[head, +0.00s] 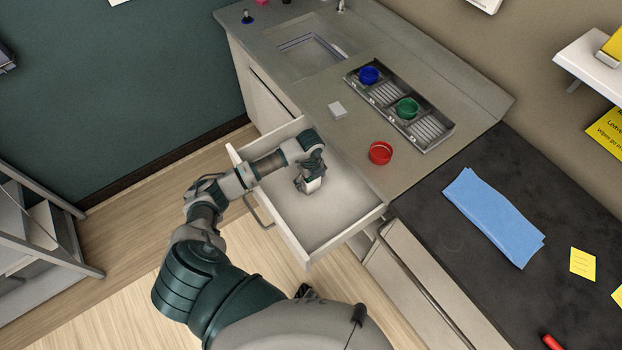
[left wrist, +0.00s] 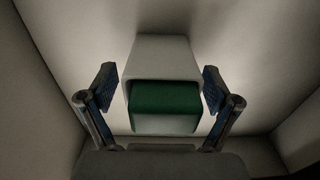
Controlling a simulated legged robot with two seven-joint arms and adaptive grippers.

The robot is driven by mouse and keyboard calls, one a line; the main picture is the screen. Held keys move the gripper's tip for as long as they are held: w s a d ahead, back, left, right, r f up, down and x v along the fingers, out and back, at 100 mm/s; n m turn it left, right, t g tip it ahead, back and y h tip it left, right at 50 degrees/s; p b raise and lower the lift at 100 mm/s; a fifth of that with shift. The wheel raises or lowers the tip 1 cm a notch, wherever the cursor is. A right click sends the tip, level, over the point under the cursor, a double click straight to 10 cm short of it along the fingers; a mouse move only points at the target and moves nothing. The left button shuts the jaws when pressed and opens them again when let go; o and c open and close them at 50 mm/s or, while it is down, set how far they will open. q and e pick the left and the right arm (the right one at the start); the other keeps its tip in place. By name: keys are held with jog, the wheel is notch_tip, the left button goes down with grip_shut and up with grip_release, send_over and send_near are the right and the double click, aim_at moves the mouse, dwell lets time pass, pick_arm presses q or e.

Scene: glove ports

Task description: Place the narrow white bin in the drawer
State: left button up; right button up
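The narrow white bin (left wrist: 160,58) sits in the drawer in the left wrist view, with a green block or panel (left wrist: 165,105) at its near end. My left gripper (left wrist: 162,88) has its two fingers spread, one on each side of the bin, with a small gap showing on both sides. In the head view the drawer (head: 340,212) is pulled open, and my left gripper (head: 307,186) reaches down inside it. There the gripper and wrist mostly hide the bin. My right gripper is not in view.
The counter above the drawer holds a grey divided tray (head: 445,140) with a blue cup (head: 369,75) and a green cup (head: 407,108). A red cup (head: 380,153) stands near the counter edge. A blue cloth (head: 493,215) lies on the dark counter. The drawer floor around the gripper is clear.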

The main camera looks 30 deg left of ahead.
pick_arm(q)
jog(key=shift+a, duration=0.1)
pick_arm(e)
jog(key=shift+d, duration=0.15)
pick_arm(q)
jog(key=shift+r, duration=0.25)
notch_tip(320, 180, up, 11)
jog(key=shift+f+p, duration=0.1)
jog(key=shift+p, duration=0.25)
jog(key=shift+r, duration=0.5)
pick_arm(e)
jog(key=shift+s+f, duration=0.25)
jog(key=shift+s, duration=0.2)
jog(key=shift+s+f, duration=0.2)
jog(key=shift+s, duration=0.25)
